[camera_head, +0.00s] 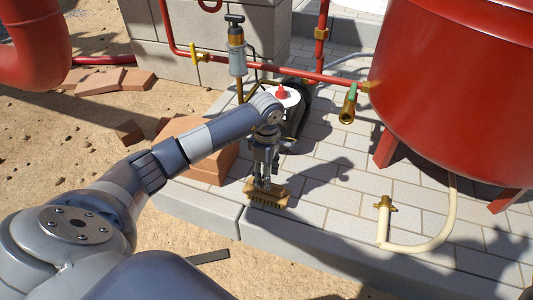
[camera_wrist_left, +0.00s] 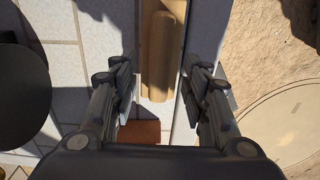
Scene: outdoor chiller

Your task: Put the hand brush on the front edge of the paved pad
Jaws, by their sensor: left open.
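The hand brush (camera_head: 270,200) has a tan wooden body and bristles facing down. It sits at the front edge of the paved pad (camera_head: 310,238), on the pale kerb stones. In the left wrist view, its wooden handle (camera_wrist_left: 158,75) lies along the pad edge, between my fingers. My left gripper (camera_head: 264,178) points down right over the brush. Its fingers (camera_wrist_left: 160,82) are open, one on each side of the handle, with visible gaps. Part of the brush top is hidden by the gripper in the head view. My right gripper is not in view.
Terracotta blocks (camera_head: 205,165) stand left of the gripper. Red pipes (camera_head: 280,72) with valves run behind it. A large red tank (camera_head: 460,90) stands at the right, with a cream hose (camera_head: 425,247) below. Paving between brush and hose is clear. Sand lies in front.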

